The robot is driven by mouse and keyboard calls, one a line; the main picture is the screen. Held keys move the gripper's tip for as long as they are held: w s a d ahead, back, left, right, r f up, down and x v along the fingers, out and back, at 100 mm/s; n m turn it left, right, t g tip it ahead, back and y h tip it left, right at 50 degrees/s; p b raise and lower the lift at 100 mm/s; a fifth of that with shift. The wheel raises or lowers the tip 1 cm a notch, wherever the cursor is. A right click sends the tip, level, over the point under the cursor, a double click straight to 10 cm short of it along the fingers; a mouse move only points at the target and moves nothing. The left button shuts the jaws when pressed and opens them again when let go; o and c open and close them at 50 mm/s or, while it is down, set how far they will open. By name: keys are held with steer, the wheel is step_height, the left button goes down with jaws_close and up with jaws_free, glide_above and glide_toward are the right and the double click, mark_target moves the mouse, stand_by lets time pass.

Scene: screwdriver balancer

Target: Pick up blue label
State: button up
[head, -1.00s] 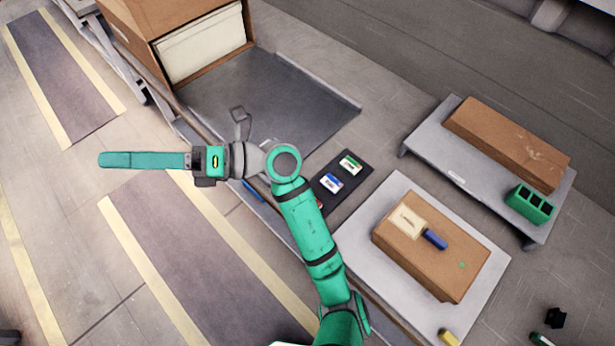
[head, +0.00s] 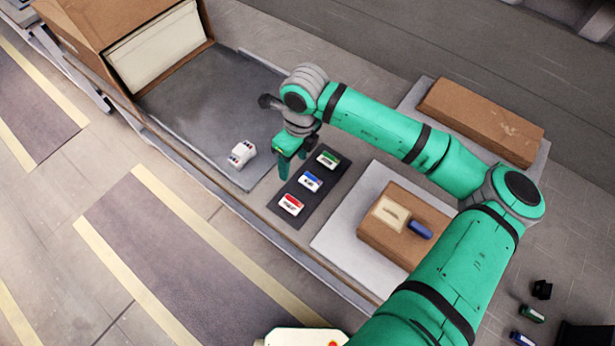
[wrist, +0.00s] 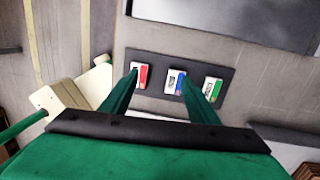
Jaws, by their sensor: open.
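The blue label (head: 310,181) is a small white and blue piece on a dark mat (head: 275,206), between a red label (head: 291,204) and a green label (head: 327,159). My gripper (head: 289,170) is open and empty, pointing down above the mat's upper left side in the head view. In the wrist view the blue label (wrist: 175,82) shows between the fingers, close to the right finger, which hides part of it. The red label (wrist: 143,75) shows by the left finger, and the green label (wrist: 211,90) lies just right of the right finger.
A white device (head: 241,154) sits on the grey plate (head: 200,105) left of the mat. A cardboard box (head: 380,237) with a beige block and a blue-handled piece (head: 420,229) stands to the right. Another brown box (head: 480,120) lies behind my arm.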

steer(key=w+d+h, duration=0.1)
steer(key=d, duration=0.3)
glide_above(310, 181)
steer(key=f, duration=0.4)
steer(key=shift+w+f, duration=0.25)
steer(key=shift+a+f, duration=0.2)
steer(key=shift+f, duration=0.35)
steer(key=shift+s+d+f, duration=0.15)
steer(key=shift+f, duration=1.15)
steer(key=shift+s+d+f, duration=0.1)
steer(key=shift+d+f, duration=0.05)
steer(key=shift+f, duration=1.15)
steer(key=shift+w, duration=0.1)
steer(key=c, duration=1.3)
steer(key=shift+d, duration=0.1)
